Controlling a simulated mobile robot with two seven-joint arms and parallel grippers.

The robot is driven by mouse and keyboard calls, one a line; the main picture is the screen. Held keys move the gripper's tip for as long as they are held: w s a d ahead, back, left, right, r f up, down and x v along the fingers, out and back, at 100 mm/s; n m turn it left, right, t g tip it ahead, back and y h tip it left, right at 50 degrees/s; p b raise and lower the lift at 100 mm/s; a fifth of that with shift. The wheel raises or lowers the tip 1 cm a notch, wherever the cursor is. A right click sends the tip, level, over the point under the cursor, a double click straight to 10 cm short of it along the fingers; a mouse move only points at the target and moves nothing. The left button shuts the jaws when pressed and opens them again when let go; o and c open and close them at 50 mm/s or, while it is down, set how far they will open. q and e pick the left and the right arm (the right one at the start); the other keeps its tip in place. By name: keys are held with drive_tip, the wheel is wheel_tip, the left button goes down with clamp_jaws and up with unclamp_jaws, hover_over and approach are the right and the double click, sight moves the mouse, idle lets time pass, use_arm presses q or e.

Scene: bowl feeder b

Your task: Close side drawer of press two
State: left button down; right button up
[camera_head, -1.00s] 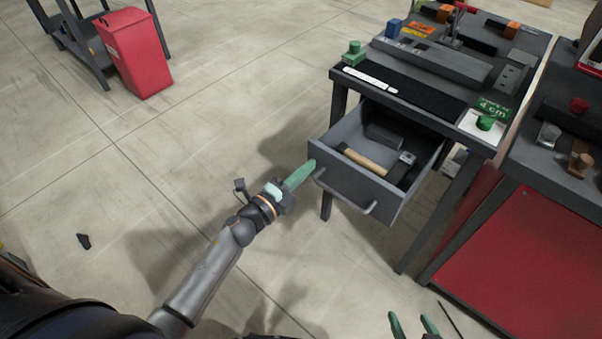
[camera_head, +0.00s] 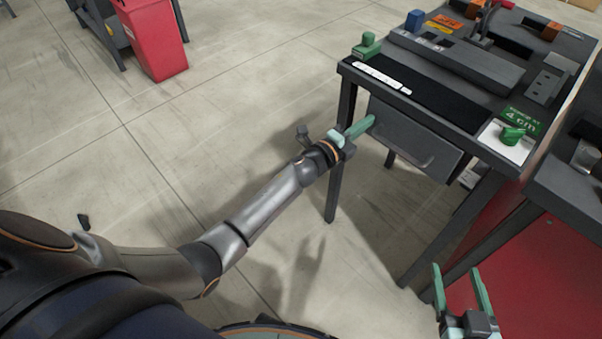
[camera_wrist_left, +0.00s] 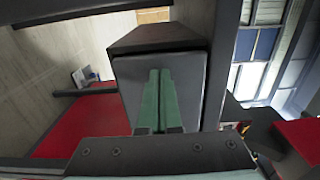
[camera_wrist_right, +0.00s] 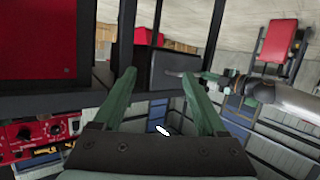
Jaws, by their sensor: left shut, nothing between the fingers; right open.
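The grey side drawer (camera_head: 415,140) hangs under the press table (camera_head: 405,105). Its front stands close to the table's edge and its inside is hidden. My left gripper (camera_head: 372,120) is shut and empty, with its green fingertips at the upper left of the drawer front. In the left wrist view the shut fingers (camera_wrist_left: 158,75) lie against or just before a grey panel (camera_wrist_left: 185,75); I cannot tell if they touch. My right gripper (camera_head: 458,270) is open and empty, low in front of the table; its spread fingers also show in the right wrist view (camera_wrist_right: 168,85).
Green buttons (camera_head: 367,45) and (camera_head: 513,135) sit on the tabletop's near corners. A table leg (camera_head: 340,150) stands beside my left wrist. A second bench with a red panel (camera_head: 530,270) is at the right. A red bin (camera_head: 153,38) stands far left; the floor between is clear.

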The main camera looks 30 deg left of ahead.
use_arm(q)
drive_tip(key=shift+w+d+r, duration=0.15)
drive_tip(key=shift+w+r, duration=0.15)
drive_tip(key=shift+w, duration=0.2)
use_arm(e)
drive_tip(key=shift+w+r+t, duration=0.2)
drive_tip(key=shift+r+t, duration=0.05)
drive_tip(key=shift+r, duration=0.3)
drive_tip(key=shift+w+r+t, duration=0.2)
drive_tip(key=shift+r+t, duration=0.05)
drive_tip(key=shift+r, duration=0.25)
